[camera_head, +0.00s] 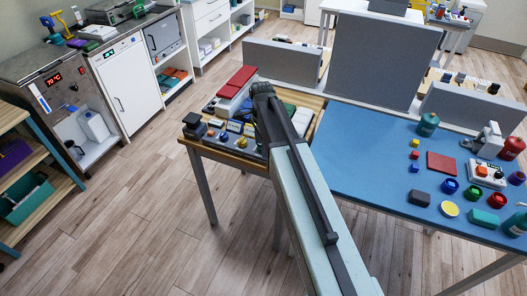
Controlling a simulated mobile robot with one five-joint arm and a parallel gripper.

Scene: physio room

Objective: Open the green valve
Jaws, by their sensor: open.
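No part that is plainly a green valve can be made out at this size. A green canister (428,125) stands upright at the back of the blue table (350,150). A small round green piece (472,192) lies nearer the front, between a blue and a red one. My arm reaches up from the bottom, and its dark end with my gripper (262,88) is over the wooden table (240,160), left of the blue table. It is well apart from both green things. My gripper is open, its fingers hard to tell apart, with nothing seen in it.
A red canister (512,147), a red square (441,162), a button box (485,175) and a yellow disc (450,209) crowd the blue table's right side. Grey panels (382,60) stand behind. The blue table's left part is bare. My arm hides part of the wooden table.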

